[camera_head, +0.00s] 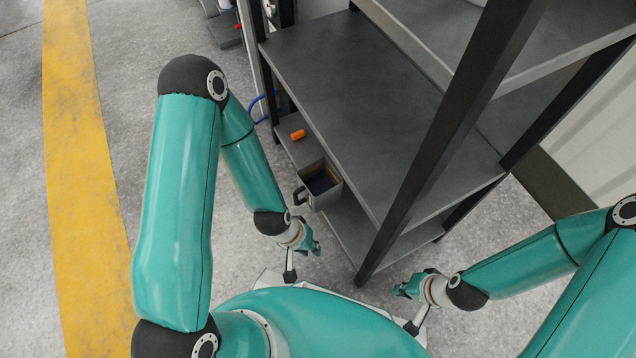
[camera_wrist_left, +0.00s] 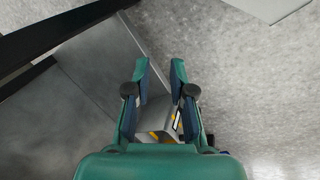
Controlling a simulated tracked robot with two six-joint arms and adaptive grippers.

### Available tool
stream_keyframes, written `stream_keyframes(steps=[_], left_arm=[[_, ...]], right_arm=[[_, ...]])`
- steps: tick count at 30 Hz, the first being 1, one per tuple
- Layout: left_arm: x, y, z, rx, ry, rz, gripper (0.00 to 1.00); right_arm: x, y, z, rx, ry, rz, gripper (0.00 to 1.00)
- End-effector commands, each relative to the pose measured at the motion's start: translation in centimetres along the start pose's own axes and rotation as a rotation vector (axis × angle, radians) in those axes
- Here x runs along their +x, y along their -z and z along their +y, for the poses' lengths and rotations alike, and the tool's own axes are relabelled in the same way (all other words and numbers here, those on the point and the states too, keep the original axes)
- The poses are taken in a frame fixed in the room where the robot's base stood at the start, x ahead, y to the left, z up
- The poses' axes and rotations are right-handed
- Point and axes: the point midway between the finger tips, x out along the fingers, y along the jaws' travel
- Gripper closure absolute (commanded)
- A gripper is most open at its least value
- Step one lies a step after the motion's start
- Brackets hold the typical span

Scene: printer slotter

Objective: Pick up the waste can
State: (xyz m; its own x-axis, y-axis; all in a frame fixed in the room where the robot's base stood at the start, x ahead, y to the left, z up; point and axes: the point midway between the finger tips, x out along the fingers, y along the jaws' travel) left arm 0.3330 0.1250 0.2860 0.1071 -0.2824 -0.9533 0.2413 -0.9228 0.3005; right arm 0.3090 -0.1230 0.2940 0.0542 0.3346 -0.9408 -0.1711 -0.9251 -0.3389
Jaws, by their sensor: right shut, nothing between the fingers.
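The waste can is probably the open grey container (camera_head: 318,187) with a dark inside and a handle on its left side. It stands at the edge of the lower shelf in the head view. My left gripper (camera_head: 311,246) is just below and in front of it in that view, apart from it. The left wrist view shows this gripper (camera_wrist_left: 160,64) with its fingers apart. A pale object with yellow-orange marks (camera_wrist_left: 158,122) shows between the finger bases; I cannot tell what it is. My right gripper (camera_head: 399,290) is shut and empty, right of the shelf's front post.
A grey metal rack with dark posts (camera_head: 400,190) fills the middle right. Its wide upper shelf (camera_head: 350,100) overhangs the lower one. A small orange object (camera_head: 298,134) lies behind the container. Bare concrete floor (camera_head: 115,130) and a yellow stripe (camera_head: 80,150) lie to the left.

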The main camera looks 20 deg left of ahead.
Motion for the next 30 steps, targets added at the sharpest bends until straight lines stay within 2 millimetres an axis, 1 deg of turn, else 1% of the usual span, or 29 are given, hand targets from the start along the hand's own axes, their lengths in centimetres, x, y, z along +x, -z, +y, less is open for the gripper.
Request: stream_keyframes(steps=[1, 2, 6, 9, 12, 16, 20, 23, 30], left_arm=[[-0.8, 1.5, 0.5, -0.033, 0.024, 0.038, 0.77], [-1.0, 2.4, 0.6, -0.06, 0.043, 0.063, 0.77], [-2.2, 7.4, 0.6, -0.216, 0.152, 0.205, 0.77], [-3.5, 10.3, 0.4, -0.336, 0.238, 0.301, 0.77], [-4.7, 12.2, 0.1, -0.445, 0.319, 0.373, 0.77], [-5.7, 13.2, -0.2, -0.547, 0.394, 0.427, 0.77], [-5.5, 13.6, -0.7, -0.596, 0.429, 0.445, 0.77], [-4.3, 13.9, -1.4, -0.606, 0.436, 0.448, 0.77], [0.0, 15.2, -4.0, -0.605, 0.435, 0.446, 0.77]], right_arm=[[-1.4, 0.0, -0.5, 0.0, 0.0, 0.001, 1.0], [-1.9, 0.0, -0.7, 0.0, 0.0, 0.001, 1.0], [-4.5, 0.0, -1.6, 0.0, 0.0, 0.001, 1.0], [-6.3, 0.0, -2.3, 0.0, 0.0, 0.001, 1.0], [-7.6, 0.0, -2.8, 0.0, 0.0, 0.001, 1.0], [-8.7, 0.0, -3.1, 0.0, 0.0, 0.001, 1.0], [-8.7, 0.0, -3.1, 0.0, 0.0, 0.001, 1.0], [-8.1, 0.0, -2.9, 0.0, 0.0, 0.001, 1.0], [-6.3, 0.0, -2.3, 0.0, 0.0, 0.001, 1.0]])
